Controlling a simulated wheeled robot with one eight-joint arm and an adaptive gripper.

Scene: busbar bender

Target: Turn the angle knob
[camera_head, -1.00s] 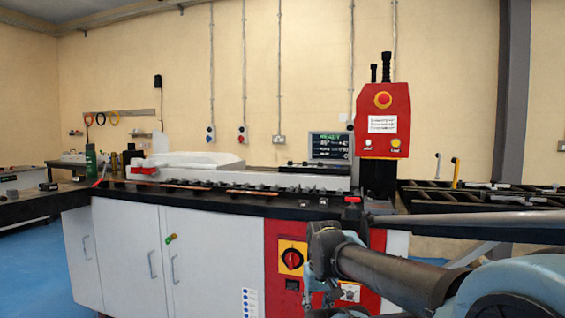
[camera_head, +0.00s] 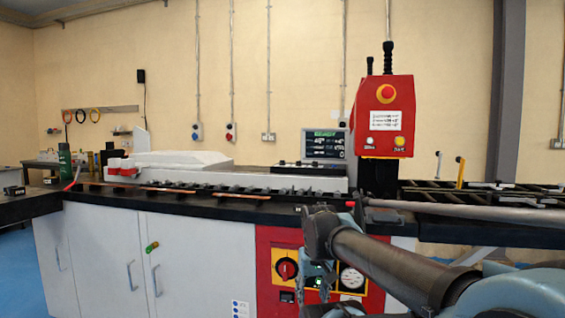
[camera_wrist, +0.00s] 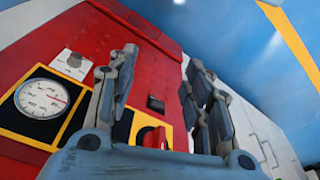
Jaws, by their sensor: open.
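My gripper (camera_wrist: 160,80) is open and empty in the wrist view, its two dark fingers apart in front of the red control panel (camera_wrist: 100,20). A small silver knob on a pale plate (camera_wrist: 69,60) sits beside the round white gauge (camera_wrist: 42,98), left of my fingers. The gauge also shows in the head view (camera_head: 351,279). A red rotary switch on a yellow plate (camera_wrist: 152,138) shows behind and between the finger bases; it is clear in the head view (camera_head: 287,270). No label tells which control is the angle knob. No finger visibly touches a control.
The black worktop (camera_head: 180,206) carries a long bar and several small parts above the white cabinet doors (camera_head: 190,265). A red control tower (camera_head: 384,116) and a screen (camera_head: 326,145) stand above it. A black rack (camera_head: 480,190) lies at the right. Blue floor shows at the left.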

